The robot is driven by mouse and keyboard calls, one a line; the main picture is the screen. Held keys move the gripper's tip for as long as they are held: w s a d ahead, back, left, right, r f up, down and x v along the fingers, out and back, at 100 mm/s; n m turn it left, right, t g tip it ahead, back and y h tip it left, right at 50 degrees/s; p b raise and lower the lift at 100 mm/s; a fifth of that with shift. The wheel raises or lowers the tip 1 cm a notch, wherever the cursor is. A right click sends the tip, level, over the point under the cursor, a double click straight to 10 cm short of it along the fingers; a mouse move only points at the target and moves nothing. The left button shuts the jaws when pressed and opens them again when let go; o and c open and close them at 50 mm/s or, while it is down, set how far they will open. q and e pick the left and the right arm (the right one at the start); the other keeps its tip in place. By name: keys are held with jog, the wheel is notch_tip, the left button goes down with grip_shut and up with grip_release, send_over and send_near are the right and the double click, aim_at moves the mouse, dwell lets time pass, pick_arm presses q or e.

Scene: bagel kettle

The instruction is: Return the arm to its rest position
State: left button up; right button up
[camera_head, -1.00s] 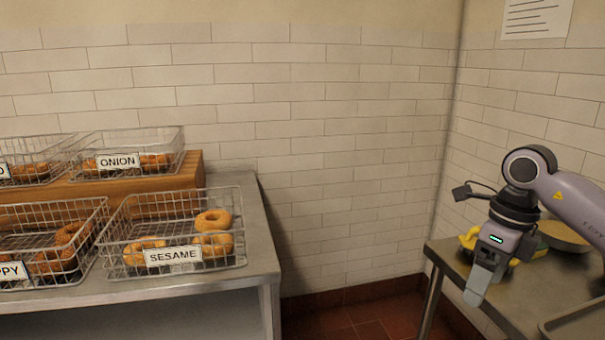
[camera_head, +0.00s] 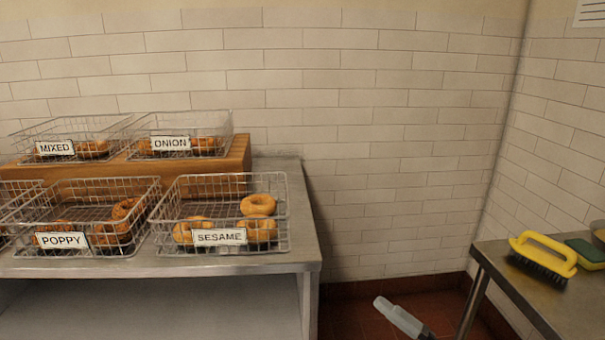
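Part of my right gripper (camera_head: 402,318) shows at the bottom edge, right of centre. A pale finger and a dark piece behind it are visible over the red floor, left of the right-hand table's leg. The rest of this gripper and its arm are cut off below the frame. I cannot tell whether it is open or shut, and I see nothing held at the visible finger. My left gripper is not in view.
Wire baskets labelled SESAME (camera_head: 287,215), POPPY (camera_head: 158,200), ONION (camera_head: 230,130) and MIXED (camera_head: 60,125) hold bagels on the left counter (camera_head: 305,225). A yellow brush (camera_head: 545,250) and a sponge (camera_head: 585,250) lie on the right metal table (camera_head: 560,305). Open floor lies between.

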jog(key=s+d+f+m+t+h, duration=0.1)
jog(key=s+d+f+m+h, duration=0.1)
jog(key=d+f+m+h, duration=0.35)
jog(key=s+d+f+m+t+h, duration=0.1)
jog(key=s+d+f+m+h, duration=0.15)
jog(key=f+m+h, duration=0.6)
jog(key=s+d+f+m+g, duration=0.1)
jog(key=s+f+m+g, duration=0.3)
jog(key=s+f+m, duration=0.3)
jog(key=s+f, duration=0.3)
jog(key=shift+d+g+h+p, duration=0.2)
jog(key=shift+g+h+p, duration=0.1)
jog(key=shift+h, duration=0.1)
jog(key=shift+f, duration=0.1)
